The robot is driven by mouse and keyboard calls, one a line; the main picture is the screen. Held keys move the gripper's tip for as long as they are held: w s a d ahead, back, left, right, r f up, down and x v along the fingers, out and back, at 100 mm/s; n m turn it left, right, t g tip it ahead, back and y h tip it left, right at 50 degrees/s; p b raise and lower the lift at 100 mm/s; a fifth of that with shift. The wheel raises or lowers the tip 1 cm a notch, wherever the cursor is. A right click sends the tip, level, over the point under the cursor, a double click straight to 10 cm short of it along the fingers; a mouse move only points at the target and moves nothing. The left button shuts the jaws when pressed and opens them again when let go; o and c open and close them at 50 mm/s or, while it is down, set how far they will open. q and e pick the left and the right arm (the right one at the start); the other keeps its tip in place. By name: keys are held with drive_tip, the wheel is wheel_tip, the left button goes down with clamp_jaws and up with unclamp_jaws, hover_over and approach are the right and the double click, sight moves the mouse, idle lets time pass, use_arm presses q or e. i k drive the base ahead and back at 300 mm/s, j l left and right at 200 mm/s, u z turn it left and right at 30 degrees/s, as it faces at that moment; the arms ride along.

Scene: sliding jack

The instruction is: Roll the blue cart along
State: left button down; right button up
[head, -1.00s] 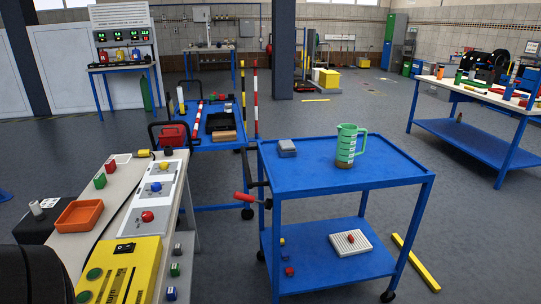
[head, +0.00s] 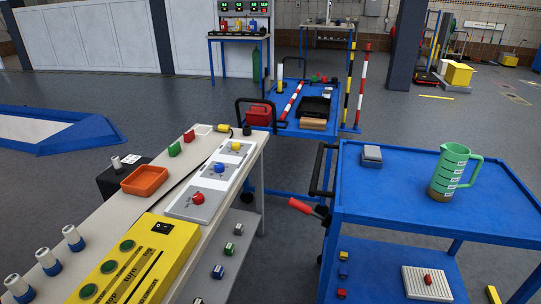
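A blue cart (head: 400,215) stands at the right, with an upper top and a lower shelf. Its black push handle (head: 322,168) is on its left side, with a red-gripped lever (head: 300,206) below it. A green measuring jug (head: 452,172) with brown content at its bottom and a small grey box (head: 372,155) stand on the top. A second blue cart (head: 330,92) with a black handle stands behind, carrying a red case (head: 259,114) and striped bars. Neither of my grippers shows in the head view.
A long bench (head: 120,208) at the left holds a yellow button box (head: 140,262), an orange tray (head: 145,180) and coloured push buttons. A narrow floor gap (head: 280,245) separates it from the near cart. A blue-edged platform (head: 80,135) lies far left.

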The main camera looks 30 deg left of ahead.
sight(498, 209)
drive_tip(key=i+l+u, duration=0.1)
drive_tip(key=u, duration=0.35)
drive_tip(key=i+l+u, duration=0.1)
drive_tip(key=u, duration=0.35)
drive_tip(key=i+l+u, duration=0.15)
drive_tip(key=u, duration=0.3)
